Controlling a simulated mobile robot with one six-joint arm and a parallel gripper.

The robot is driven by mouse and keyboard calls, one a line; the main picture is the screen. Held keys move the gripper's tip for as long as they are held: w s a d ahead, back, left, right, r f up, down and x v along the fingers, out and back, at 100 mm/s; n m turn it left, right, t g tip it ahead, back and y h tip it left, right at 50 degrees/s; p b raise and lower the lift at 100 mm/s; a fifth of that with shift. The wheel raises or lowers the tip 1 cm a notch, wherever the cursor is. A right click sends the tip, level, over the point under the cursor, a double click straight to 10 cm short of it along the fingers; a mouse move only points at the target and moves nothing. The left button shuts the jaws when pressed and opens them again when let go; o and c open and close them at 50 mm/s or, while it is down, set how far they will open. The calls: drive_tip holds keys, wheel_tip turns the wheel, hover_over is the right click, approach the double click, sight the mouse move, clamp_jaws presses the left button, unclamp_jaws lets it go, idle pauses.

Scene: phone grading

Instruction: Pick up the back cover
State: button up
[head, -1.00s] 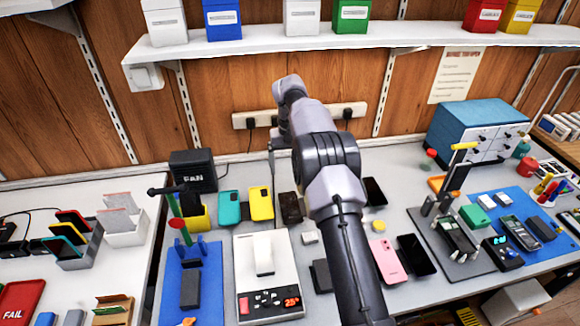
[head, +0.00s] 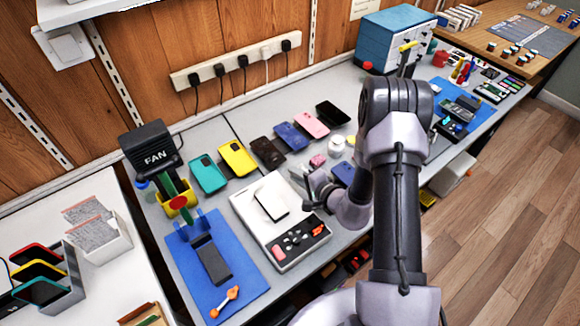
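I cannot tell which piece is the back cover. Several flat phone-shaped pieces lie in a row on the grey bench: teal (head: 207,174), yellow (head: 237,158), dark brown (head: 267,152), blue (head: 291,136), pink (head: 312,124) and black (head: 333,115). The teal and yellow ones have camera openings. My gripper (head: 301,180) is low, by the plate's right edge. Its fingers are small and partly hidden by my wrist, so its opening is unclear. Nothing is clearly seen in it.
A blue mat (head: 187,270) with a dark phone (head: 212,263) lies left of the plate. A black fan (head: 150,147) stands behind it. A small white jar (head: 337,146) and another blue piece (head: 343,172) are near my gripper. My arm hides part of the bench at right.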

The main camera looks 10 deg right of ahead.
sight(282, 172)
drive_tip(key=shift+d+f+h, duration=0.2)
drive_tip(key=shift+f+h, duration=0.05)
drive_tip(key=shift+h, duration=0.05)
drive_tip(key=b+x, duration=0.2)
drive_tip(key=x, duration=0.6)
drive_tip(key=shift+w+a+f, duration=0.1)
drive_tip(key=shift+w+f, duration=0.15)
drive_tip(key=shift+f, duration=0.05)
drive_tip(key=shift+w+a+b, duration=0.2)
drive_tip(key=shift+w+b, duration=0.2)
drive_tip(key=shift+w, duration=0.1)
clamp_jaws()
